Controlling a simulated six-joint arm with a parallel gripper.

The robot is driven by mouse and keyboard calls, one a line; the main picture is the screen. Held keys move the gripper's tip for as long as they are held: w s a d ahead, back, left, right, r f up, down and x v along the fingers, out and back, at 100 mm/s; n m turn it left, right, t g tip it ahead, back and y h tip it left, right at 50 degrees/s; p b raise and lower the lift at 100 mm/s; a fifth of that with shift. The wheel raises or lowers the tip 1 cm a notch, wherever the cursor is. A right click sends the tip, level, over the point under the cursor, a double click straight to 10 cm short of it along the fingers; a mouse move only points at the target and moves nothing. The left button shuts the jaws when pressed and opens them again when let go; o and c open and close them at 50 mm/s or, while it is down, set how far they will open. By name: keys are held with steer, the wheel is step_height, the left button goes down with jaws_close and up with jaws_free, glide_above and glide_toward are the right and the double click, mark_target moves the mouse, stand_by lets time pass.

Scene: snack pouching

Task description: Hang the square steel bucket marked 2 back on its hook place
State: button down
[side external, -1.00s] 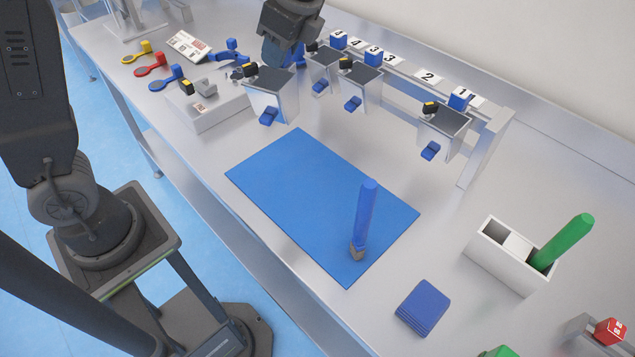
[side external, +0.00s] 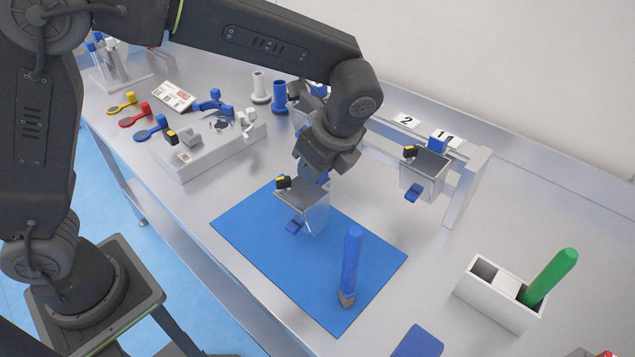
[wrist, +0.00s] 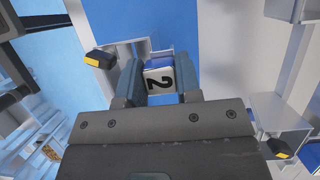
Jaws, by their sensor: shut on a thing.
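The square steel bucket marked 2 (side external: 314,218) hangs from my gripper (side external: 318,178) over the blue mat, with a blue tab on its front and a black-and-yellow piece at its rim. In the wrist view, my gripper (wrist: 160,85) is shut on the bucket's blue block (wrist: 153,65), whose white face reads 2. The place labelled 2 (side external: 407,121) on the rail, right of my wrist, has no bucket under it. The exact height of the bucket over the mat is hard to tell.
The bucket marked 1 (side external: 424,178) hangs at the rail's right end. Other buckets are mostly hidden behind my arm. A blue-handled brush (side external: 351,262) stands on the blue mat (side external: 245,226) close to the held bucket. A white holder (side external: 488,302) stands at right.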

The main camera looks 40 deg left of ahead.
mark_target(318, 184)
steer(key=shift+d+f, duration=0.1)
steer(key=shift+f, duration=1.95)
steer(key=shift+f, duration=0.15)
steer(key=c, duration=0.8)
jaws_free()
steer(key=v, duration=1.2)
steer(key=shift+r, duration=0.25)
